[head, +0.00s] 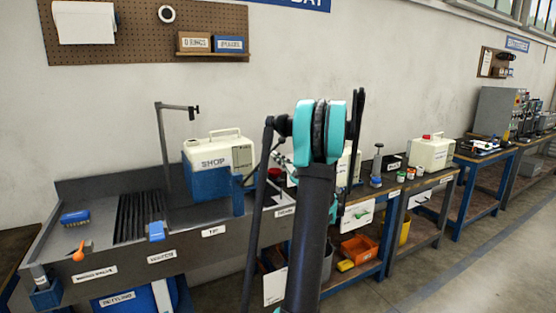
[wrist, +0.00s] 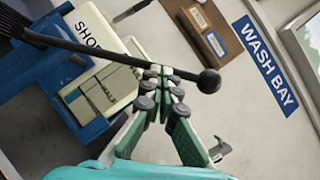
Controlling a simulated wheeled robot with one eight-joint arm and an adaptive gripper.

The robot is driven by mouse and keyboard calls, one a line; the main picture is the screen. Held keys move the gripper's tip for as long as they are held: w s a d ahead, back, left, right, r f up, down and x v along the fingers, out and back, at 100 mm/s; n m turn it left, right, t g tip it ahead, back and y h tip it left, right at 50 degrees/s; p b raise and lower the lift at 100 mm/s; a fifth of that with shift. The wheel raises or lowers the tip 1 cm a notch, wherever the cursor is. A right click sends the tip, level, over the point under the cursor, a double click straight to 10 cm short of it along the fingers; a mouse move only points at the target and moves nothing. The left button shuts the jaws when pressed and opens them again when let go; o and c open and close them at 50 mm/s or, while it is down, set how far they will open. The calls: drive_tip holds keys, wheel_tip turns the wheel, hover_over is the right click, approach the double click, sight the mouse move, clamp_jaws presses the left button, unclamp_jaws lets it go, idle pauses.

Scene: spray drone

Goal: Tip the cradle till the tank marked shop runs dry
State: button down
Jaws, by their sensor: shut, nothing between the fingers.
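The white tank marked SHOP (head: 212,158) sits upright in the blue cradle (head: 208,186) on the grey wash bench. In the wrist view the tank (wrist: 118,85) and the blue cradle (wrist: 85,130) fill the left side. A black lever (wrist: 95,56) with a round ball knob (wrist: 208,81) crosses in front of them. My gripper (wrist: 160,72) is shut, its fingertips at the lever close to the knob. They overlap the lever in the picture; I cannot tell whether they touch it. In the head view my arm hides most of the gripper.
A slotted drain (head: 140,216) lies left of the cradle, with a tap post (head: 163,145) behind it. An orange-handled valve (head: 79,252) and a blue box (head: 75,218) are at the bench's left. Another white tank (head: 432,152) stands farther right. Open floor (head: 470,260) lies at right.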

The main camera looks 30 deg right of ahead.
drive_tip(key=shift+a+r+n, duration=0.25)
drive_tip(key=shift+r+n, duration=0.15)
drive_tip(key=shift+a+r+n+g, duration=3.2)
drive_tip(key=shift+a+n, duration=1.5)
drive_tip(key=shift+a, duration=1.15)
drive_tip(key=a+f+n+g+h, duration=0.1)
drive_tip(key=a+f+n+h, duration=0.1)
drive_tip(key=a, duration=0.5)
drive_tip(key=s+a+f+n+g+h, duration=0.1)
drive_tip(key=a+n+h, duration=0.1)
drive_tip(key=a, duration=0.5)
drive_tip(key=shift+f+n, duration=0.35)
drive_tip(key=shift+n, duration=0.55)
